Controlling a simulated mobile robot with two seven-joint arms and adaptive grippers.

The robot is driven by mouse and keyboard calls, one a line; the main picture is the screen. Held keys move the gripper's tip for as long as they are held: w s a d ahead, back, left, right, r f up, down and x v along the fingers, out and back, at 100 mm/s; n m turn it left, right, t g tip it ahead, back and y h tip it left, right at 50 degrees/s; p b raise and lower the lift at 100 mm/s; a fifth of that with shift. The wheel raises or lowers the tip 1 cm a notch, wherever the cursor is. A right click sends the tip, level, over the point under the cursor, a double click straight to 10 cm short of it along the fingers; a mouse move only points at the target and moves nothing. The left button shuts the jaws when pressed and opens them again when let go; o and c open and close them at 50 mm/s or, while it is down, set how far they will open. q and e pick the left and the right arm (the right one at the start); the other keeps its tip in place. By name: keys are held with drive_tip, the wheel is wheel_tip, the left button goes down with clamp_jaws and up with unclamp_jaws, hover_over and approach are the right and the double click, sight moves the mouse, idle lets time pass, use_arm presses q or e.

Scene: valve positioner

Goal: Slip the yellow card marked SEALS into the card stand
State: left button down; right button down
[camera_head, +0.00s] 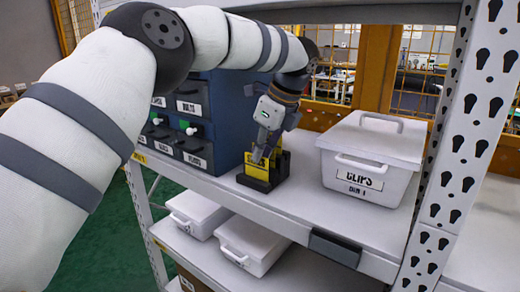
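The card stand (264,185) is a small dark base on the upper shelf, between the blue drawer cabinet and the white CLIPS box. A yellow card (256,171) stands upright at the stand, and more yellow shows just behind and to its right. I cannot read any marking on it, nor tell whether its lower edge is in a slot. My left gripper (262,152) points down over the stand, its fingertips at the top of the yellow card. Whether the fingers are closed on the card is too small to tell. My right gripper is not in view.
The blue drawer cabinet (222,110) stands close on the stand's left. The white lidded CLIPS box (371,155) stands to its right, with bare shelf (310,205) between. White boxes (255,243) sit on the lower shelf. A perforated upright (455,150) bounds the right side.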

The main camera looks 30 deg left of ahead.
use_arm(q)
drive_tip(key=shift+f, duration=0.35)
drive_tip(key=c, duration=1.7)
unclamp_jaws()
